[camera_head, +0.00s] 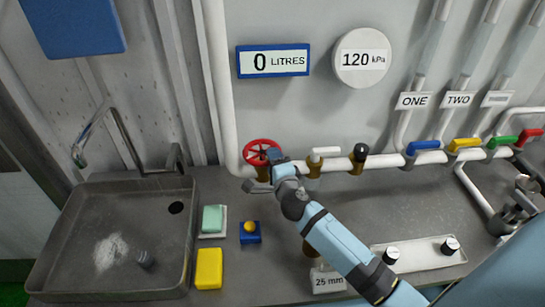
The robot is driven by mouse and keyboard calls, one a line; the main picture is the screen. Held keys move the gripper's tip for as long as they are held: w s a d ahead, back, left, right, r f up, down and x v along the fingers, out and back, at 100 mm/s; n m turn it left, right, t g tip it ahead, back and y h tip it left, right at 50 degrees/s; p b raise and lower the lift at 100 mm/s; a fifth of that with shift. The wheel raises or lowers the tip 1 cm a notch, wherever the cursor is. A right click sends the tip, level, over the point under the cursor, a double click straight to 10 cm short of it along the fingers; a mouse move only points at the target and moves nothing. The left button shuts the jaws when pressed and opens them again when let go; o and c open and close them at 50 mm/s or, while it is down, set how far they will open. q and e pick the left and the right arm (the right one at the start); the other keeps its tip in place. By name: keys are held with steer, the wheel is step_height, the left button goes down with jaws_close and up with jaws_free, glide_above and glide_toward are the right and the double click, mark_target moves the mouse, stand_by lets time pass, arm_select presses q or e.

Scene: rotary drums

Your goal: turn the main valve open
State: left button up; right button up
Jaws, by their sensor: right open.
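A red handwheel valve (261,147), which I take for the main valve, sits on the white pipe (217,75) at the back of the counter. My right gripper (263,171) is open at the near lower right edge of the handwheel. One finger overlaps the wheel's edge in the picture, and I cannot tell if it touches. The gripper hides the wheel's lower part and some of the brass body below it. The display (273,61) reads 0 LITRES and the round gauge (362,56) reads 120 kPa. My left gripper is not in view.
Close right of the handwheel stand a white-handled tap (324,152) and a black-knobbed tap (360,152). Blue (423,146), yellow (464,143) and green (502,141) handles follow along the pipe. A sink (70,225) with a faucet is at left. A yellow sponge (209,268) lies on the counter.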

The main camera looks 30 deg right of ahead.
steer(key=shift+w+d, duration=0.1)
steer(key=shift+w, duration=0.55)
